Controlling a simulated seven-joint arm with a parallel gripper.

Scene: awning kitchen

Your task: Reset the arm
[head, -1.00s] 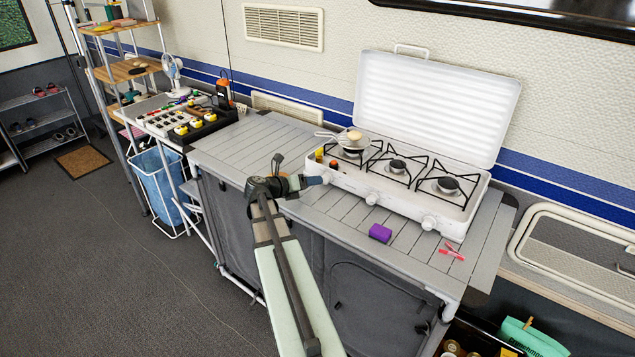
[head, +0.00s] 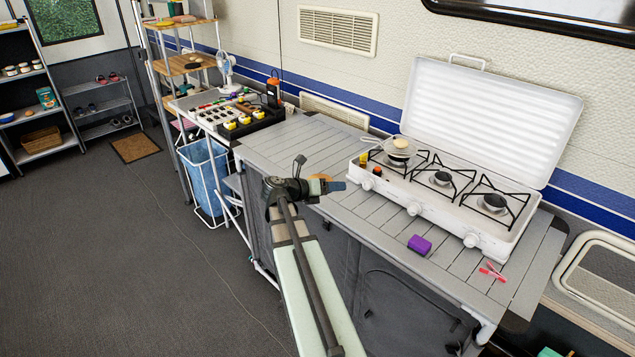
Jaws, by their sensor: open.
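My arm reaches up from the bottom of the head view. My gripper (head: 335,186) is at its far end, pointing right over the front part of the grey slatted counter (head: 290,146). It is open, but its fingers are small and hard to make out. A tan rounded shape (head: 319,178) shows right by the gripper; I cannot tell whether it touches. The gripper is left of the white camping stove (head: 446,203) and apart from it.
A pan (head: 398,150) with a pale round item sits on the stove's left burner. A purple block (head: 420,245) and red-pink clip (head: 493,271) lie on the counter's front right. A rack (head: 183,65) and blue bin (head: 204,172) stand left.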

